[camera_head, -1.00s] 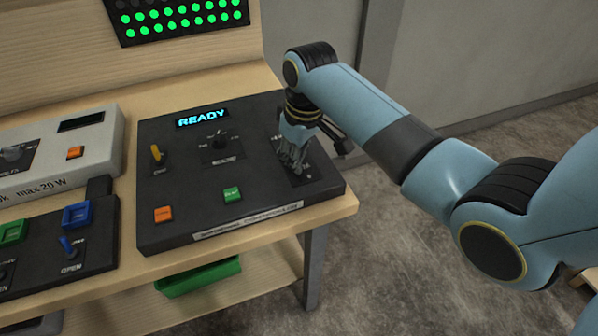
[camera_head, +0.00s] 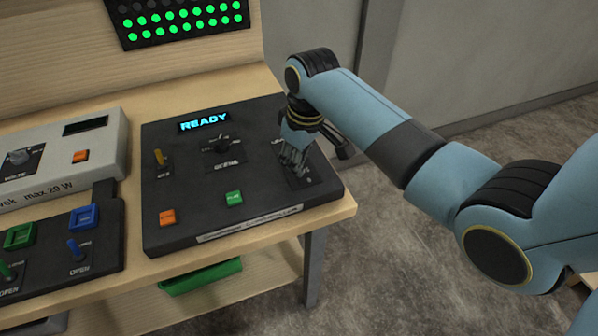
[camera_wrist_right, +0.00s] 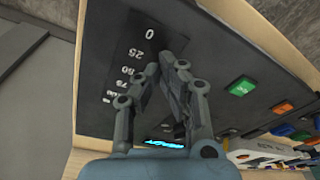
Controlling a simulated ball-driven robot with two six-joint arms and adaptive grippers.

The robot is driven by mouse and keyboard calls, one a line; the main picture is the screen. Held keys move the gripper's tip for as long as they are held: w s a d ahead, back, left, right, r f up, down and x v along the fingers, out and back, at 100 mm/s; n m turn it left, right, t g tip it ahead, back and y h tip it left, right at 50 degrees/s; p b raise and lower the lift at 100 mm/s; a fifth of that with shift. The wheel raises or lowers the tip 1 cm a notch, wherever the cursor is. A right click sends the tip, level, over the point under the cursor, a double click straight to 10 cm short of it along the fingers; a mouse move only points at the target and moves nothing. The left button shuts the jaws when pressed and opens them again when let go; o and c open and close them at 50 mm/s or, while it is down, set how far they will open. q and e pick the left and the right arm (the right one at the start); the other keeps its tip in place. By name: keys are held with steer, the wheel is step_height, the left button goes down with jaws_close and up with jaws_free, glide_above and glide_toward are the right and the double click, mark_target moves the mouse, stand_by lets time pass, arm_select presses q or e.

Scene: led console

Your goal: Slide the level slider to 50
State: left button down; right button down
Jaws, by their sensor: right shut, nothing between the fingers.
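The black console (camera_head: 215,170) with a lit READY display stands on the wooden bench. The level slider's dark scale plate (camera_wrist_right: 132,62) is at the console's right end, and the wrist view reads 0, 25, 50 and 75 on it. My right gripper (camera_head: 292,163) is shut and points down onto this plate. In the right wrist view its fingertips (camera_wrist_right: 168,58) are beside the scale, level with about 25. The slider's knob is hidden behind the fingers, so I cannot tell its position or whether they touch it. My left gripper is not in view.
The console also carries a yellow toggle (camera_head: 160,157), a black rotary knob (camera_head: 222,145), an orange button (camera_head: 167,217) and a green button (camera_head: 234,198). Other panels stand at the left. A green bin (camera_head: 202,277) is on the lower shelf. Floor is open at right.

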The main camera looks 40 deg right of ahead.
step_height(320, 180, up, 2)
steer(key=shift+r+p, duration=0.15)
steer(key=shift+p, duration=0.45)
steer(key=shift+r, duration=2.3)
